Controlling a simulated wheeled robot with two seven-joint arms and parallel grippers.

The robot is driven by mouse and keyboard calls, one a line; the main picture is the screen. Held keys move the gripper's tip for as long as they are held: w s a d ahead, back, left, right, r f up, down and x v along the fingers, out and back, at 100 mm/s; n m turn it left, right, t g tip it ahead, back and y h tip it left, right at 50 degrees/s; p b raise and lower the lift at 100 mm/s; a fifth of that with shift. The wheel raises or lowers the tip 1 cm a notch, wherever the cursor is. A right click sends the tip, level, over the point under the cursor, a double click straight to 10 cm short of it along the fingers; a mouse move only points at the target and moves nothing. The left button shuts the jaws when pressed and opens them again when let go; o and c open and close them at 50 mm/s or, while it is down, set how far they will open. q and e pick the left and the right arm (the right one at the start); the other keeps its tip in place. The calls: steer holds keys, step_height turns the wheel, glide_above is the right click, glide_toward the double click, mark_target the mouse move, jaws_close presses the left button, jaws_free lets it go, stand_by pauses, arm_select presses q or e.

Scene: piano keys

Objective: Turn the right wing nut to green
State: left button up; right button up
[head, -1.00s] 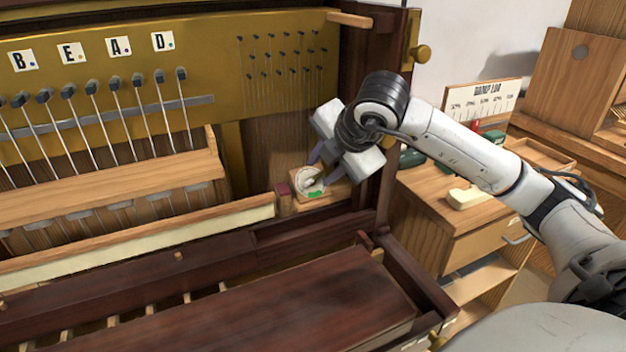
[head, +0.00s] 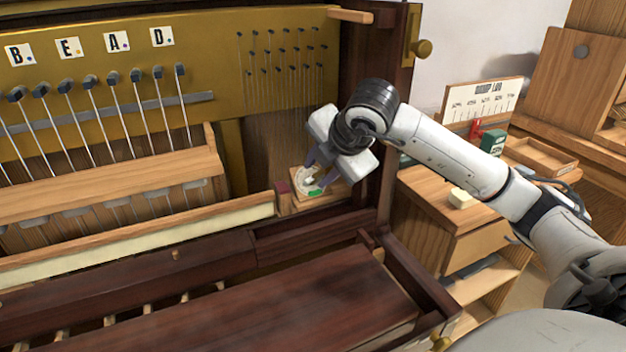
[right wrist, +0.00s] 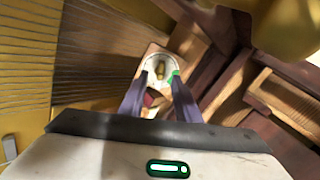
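The right wing nut shows as a small brass-coloured piece (right wrist: 160,71) at the middle of a pale round dial (right wrist: 150,62) in the right wrist view. The dial has a green mark (right wrist: 174,79) on its right side there. In the head view the dial (head: 305,186) sits on a small wooden block, with the green mark (head: 315,194) at its front; the nut itself is mostly hidden by the gripper. My right gripper (head: 317,172) is over the dial, its purple fingers (right wrist: 160,80) apart on either side of the nut. Contact cannot be told. My left gripper is not in view.
A dark red block (head: 282,187) stands left of the dial. The dark wooden cabinet post (head: 388,120) rises close on the right. A dark wooden lid (head: 290,300) lies in front. A side cabinet (head: 440,200) with small objects stands at the right.

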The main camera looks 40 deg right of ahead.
mark_target(316, 176)
steer(key=shift+b+x, duration=0.9)
steer(key=shift+x, duration=0.9)
steer(key=shift+s+a+r, duration=0.1)
steer(key=shift+s+r, duration=0.3)
steer(key=shift+r, duration=0.1)
